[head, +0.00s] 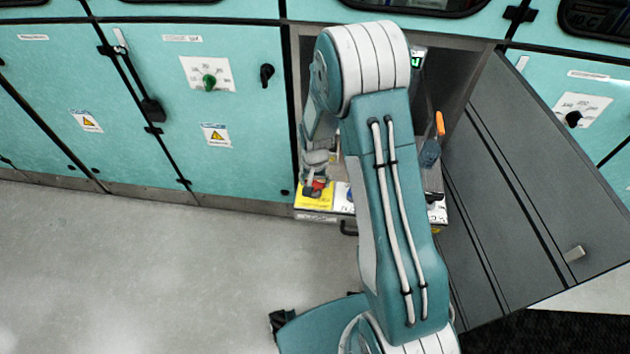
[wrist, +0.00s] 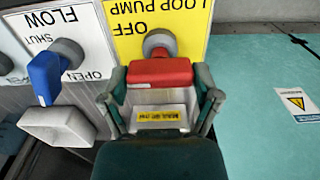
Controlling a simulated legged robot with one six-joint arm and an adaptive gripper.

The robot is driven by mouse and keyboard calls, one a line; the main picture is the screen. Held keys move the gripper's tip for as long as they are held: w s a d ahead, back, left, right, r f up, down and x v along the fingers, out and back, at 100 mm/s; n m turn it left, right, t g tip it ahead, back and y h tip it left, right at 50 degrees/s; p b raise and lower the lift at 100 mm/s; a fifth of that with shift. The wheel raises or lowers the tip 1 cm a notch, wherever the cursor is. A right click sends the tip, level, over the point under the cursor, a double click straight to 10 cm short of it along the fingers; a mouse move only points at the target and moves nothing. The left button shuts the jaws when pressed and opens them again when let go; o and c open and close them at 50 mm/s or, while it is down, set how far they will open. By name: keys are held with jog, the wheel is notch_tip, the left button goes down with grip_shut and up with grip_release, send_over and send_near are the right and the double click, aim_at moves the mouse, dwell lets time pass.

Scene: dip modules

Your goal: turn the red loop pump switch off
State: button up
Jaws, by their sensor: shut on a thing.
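The loop pump switch has a red handle (wrist: 160,72) on a grey round stem. It stands in front of a yellow plate (wrist: 192,20), whose words LOOP PUMP and OFF show upside down in the wrist view. My gripper (wrist: 160,82) is shut on the red handle, one finger at each end. The handle lies level across the wrist picture. No ON mark shows. In the head view the red handle (head: 318,185) is a small spot above the yellow plate (head: 309,203), at my gripper (head: 316,188); my arm hides part of the cabinet.
A blue flow handle (wrist: 44,77) stands left of the red one in the wrist view, by its white plate (wrist: 85,35) marked SHUT and OPEN. In the head view, an open grey door (head: 530,190) stands at the right. The floor (head: 150,270) at left is clear.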

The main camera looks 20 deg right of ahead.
jog(key=o, duration=1)
jog(key=shift+c, duration=0.2)
jog(key=shift+a, duration=0.1)
notch_tip(320, 180, up, 12)
notch_tip(320, 180, up, 16)
jog(key=n+t, duration=0.2)
jog(key=t, duration=0.1)
send_over(314, 181)
jog(key=s, duration=0.9)
jog(key=s+r+n+t, duration=0.1)
jog(key=s+r, duration=0.2)
jog(key=s, duration=0.4)
jog(key=s+r+n+t, duration=0.1)
jog(key=s+r, duration=0.2)
jog(key=s, duration=0.4)
jog(key=shift+r+n+t, duration=0.3)
jog(key=shift+n, duration=0.1)
